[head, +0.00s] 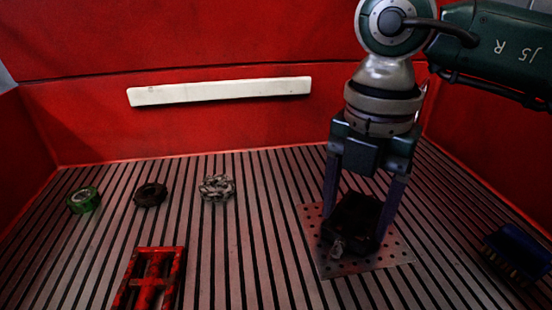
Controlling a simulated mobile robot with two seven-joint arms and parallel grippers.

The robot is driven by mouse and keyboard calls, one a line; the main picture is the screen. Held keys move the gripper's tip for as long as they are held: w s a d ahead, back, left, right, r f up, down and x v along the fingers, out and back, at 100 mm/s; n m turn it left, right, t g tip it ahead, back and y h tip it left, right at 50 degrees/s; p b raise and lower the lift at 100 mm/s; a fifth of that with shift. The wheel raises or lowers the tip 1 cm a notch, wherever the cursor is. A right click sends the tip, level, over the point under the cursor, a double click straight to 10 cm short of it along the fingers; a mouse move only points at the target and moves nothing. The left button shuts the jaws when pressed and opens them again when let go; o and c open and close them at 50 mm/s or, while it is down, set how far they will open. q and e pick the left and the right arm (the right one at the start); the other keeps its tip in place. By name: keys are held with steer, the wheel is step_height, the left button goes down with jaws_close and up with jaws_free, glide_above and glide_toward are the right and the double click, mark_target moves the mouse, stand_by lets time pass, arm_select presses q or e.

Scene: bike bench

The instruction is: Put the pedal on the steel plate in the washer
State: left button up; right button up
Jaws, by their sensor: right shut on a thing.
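The steel plate (376,262), square and perforated with holes, lies flat on the slatted floor of the red washer (90,118), right of centre. My right gripper (362,205) points down over the plate, its fingers shut on the black pedal (352,222). A pale metal stub shows at the pedal's lower front. The pedal is at or just above the plate; I cannot tell whether it touches. The fingers partly hide it, and pedal and gripper hide the plate's middle. My left gripper is not in view.
A green ring (83,200), a dark ring (150,194) and a silver part (217,187) lie at the back left. A red frame-like part (148,283) lies in front. A blue brush (517,250) lies at right. A pale bar (220,91) is on the back wall.

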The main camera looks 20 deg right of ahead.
mark_target(354, 220)
steer(key=o, duration=1.1)
steer(key=shift+f, duration=0.2)
steer(key=shift+c, duration=0.2)
steer(key=o, duration=0.4)
steer(key=shift+o, duration=0.2)
steer(key=shift+r, duration=0.15)
steer(key=shift+r, duration=0.35)
step_height(354, 220, up, 12)
steer(key=p, duration=0.3)
steer(key=shift+f+p, duration=0.25)
steer(key=shift+p, duration=0.1)
